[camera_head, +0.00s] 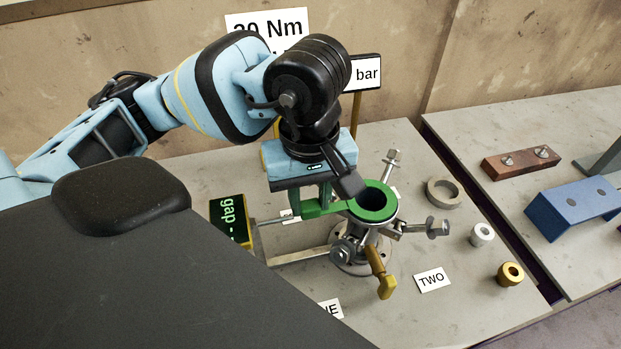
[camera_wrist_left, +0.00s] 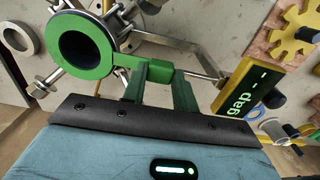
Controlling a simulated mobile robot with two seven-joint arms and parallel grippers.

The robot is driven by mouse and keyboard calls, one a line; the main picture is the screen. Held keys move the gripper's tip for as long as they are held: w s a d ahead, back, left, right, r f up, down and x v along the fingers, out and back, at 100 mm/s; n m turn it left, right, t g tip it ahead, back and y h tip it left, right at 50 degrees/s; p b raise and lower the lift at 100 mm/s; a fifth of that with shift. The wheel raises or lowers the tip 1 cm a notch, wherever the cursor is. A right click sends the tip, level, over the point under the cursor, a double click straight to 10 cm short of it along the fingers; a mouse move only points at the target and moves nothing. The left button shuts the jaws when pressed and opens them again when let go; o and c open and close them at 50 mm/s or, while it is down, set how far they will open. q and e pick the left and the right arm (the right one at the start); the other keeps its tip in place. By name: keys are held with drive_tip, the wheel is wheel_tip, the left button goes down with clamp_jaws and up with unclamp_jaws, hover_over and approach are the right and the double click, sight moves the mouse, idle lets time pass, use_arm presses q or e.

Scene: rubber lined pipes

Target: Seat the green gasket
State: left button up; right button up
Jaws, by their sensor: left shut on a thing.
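The green gasket (camera_head: 376,215) is a flat ring with a side tab. In the head view it lies level over the top of an upright metal pipe fitting (camera_head: 357,250); I cannot tell whether it touches the seat. My left gripper (camera_head: 322,205) points down to the left of the ring and is shut on the tab. In the left wrist view the gripper's fingers (camera_wrist_left: 160,72) grip the tab, and the green ring (camera_wrist_left: 92,65) surrounds a dark opening. The gasket hides the fitting's upper face. My right gripper is not in view.
Swing bolts (camera_head: 437,228) and a brass-coloured handle (camera_head: 386,285) stick out around the fitting. A gap display (camera_head: 231,222) showing dashes stands left. A grey ring (camera_head: 443,192), a silver bush (camera_head: 482,235) and a brass bush (camera_head: 510,273) lie right. The "TWO" label (camera_head: 432,280) lies in front.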

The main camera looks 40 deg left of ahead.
use_arm(q)
drive_tip(key=shift+f, duration=0.1)
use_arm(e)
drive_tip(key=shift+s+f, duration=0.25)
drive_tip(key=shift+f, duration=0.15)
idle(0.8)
use_arm(q)
drive_tip(key=o, duration=1.1)
drive_tip(key=shift+c, duration=0.2)
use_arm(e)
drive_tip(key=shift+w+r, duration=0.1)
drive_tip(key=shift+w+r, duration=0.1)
use_arm(q)
drive_tip(key=shift+r+p, duration=1.2)
drive_tip(key=shift+r, duration=2.35)
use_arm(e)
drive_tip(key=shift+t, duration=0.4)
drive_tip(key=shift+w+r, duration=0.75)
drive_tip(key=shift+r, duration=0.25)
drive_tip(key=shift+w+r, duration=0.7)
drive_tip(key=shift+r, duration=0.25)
